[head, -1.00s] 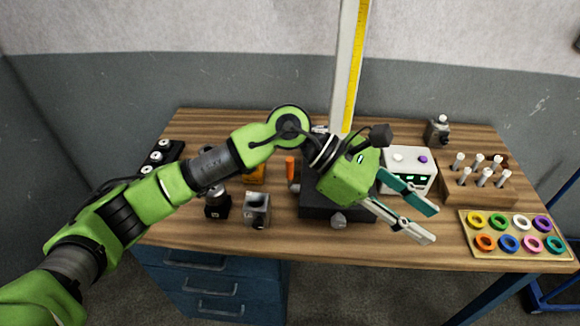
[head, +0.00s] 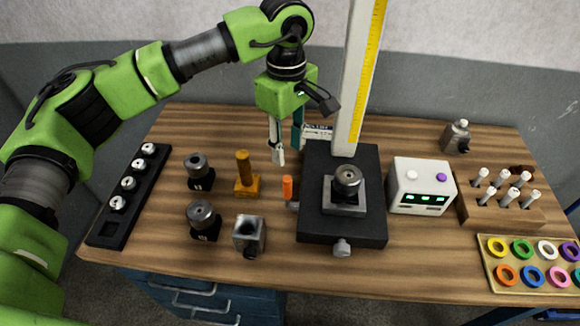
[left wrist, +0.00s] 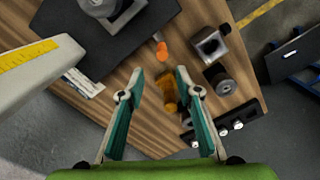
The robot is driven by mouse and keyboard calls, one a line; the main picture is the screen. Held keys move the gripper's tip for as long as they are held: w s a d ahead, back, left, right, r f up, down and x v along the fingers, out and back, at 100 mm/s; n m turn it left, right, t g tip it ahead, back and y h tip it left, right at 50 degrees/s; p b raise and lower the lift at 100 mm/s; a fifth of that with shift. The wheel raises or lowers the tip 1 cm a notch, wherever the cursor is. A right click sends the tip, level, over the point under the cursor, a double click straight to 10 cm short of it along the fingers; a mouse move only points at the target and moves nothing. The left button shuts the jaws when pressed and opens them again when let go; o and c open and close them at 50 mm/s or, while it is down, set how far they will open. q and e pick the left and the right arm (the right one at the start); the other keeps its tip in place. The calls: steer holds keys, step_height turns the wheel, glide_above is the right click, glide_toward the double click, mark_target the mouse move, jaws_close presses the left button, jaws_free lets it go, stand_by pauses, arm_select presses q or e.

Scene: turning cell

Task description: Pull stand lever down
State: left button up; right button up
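The stand is a black base (head: 317,225) with a tall white column (head: 356,80) bearing a yellow scale. Its lever has an orange grip (head: 287,188) on the base's left side, standing roughly upright from a grey hub. The grip also shows in the left wrist view (left wrist: 161,50), ahead of the fingertips. My left gripper (head: 288,156) points down, above and behind the lever, apart from it. In the left wrist view its two teal fingers (left wrist: 159,80) are spread with nothing held between them. My right gripper is in neither view.
An amber post on a block (head: 246,178) stands left of the lever. Dark round-topped fixtures (head: 200,172) and a grey block (head: 249,235) stand nearby. A white box with green displays (head: 421,187) is right of the base. A small labelled plate (head: 318,132) lies behind it.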

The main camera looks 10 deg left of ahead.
mark_target(287, 187)
arm_select(q)
steer(key=shift+w+a, duration=0.1)
steer(key=shift+w, duration=0.1)
steer(key=f+p, duration=0.1)
steer(key=s+f+p, duration=0.1)
steer(key=f, duration=0.1)
steer(key=shift+s+f, duration=0.1)
steer(key=shift+s, duration=0.05)
step_height(287, 187, down, 4)
steer(key=shift+r+p, duration=0.15)
steer(key=shift+p, duration=0.7)
step_height(287, 187, down, 6)
steer(key=shift+p, duration=1)
steer(key=shift+w+f, duration=0.2)
steer(key=shift+c, duration=0.4)
jaws_close()
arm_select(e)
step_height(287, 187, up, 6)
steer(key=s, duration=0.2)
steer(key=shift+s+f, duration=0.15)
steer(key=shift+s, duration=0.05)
